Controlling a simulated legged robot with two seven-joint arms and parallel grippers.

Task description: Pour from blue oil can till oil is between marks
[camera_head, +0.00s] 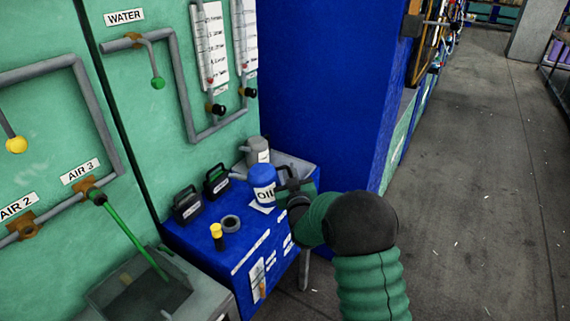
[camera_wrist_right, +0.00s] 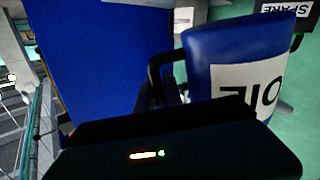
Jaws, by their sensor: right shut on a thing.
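The blue oil can (camera_head: 262,176), with a white OIL label, stands about upright at the back of the blue box (camera_head: 205,259). In the right wrist view the can (camera_wrist_right: 230,55) fills the upper right, its dark handle (camera_wrist_right: 156,65) facing my gripper. My right gripper (camera_head: 286,187) is shut on the can at its handle side; the fingertips are mostly hidden. I cannot tell whether the can touches the surface below. The box top has a round grey filler opening (camera_head: 231,224). A pale gauge (camera_head: 257,281) is on its front; its oil level and marks are too small to read. My left gripper is not in view.
A yellow-capped black piece (camera_head: 217,236) and two black handled containers (camera_head: 187,204) (camera_head: 216,182) stand on the box. A grey can (camera_head: 257,150) is behind the oil can. Pipes line the green wall; a tall blue panel (camera_head: 318,90) stands behind. Floor at right is clear.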

